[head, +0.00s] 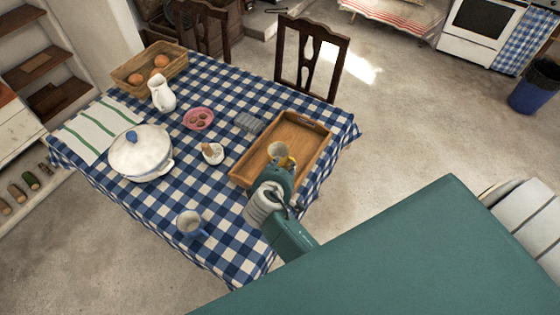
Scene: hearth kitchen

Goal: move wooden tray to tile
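The wooden tray (262,141), a shallow rectangle with raised sides, lies on the right end of the checked table. A small cream and yellow cup (278,150) shows over its near part, just beyond my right gripper (280,170). My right gripper is over the tray's near end and hides part of it; its fingers are too small and covered to tell open from shut, or whether they touch anything. A small grey ribbed square (248,122) lies left of the tray; I cannot tell if it is the tile. My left gripper is out of view.
The table (205,225) also holds a lidded white pot (140,155), a white jug (161,95), a pink dish (198,118), an egg cup (212,154), a mug (189,223) and a basket (130,72). Chairs (312,55) stand behind. Bare cloth lies left of my gripper.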

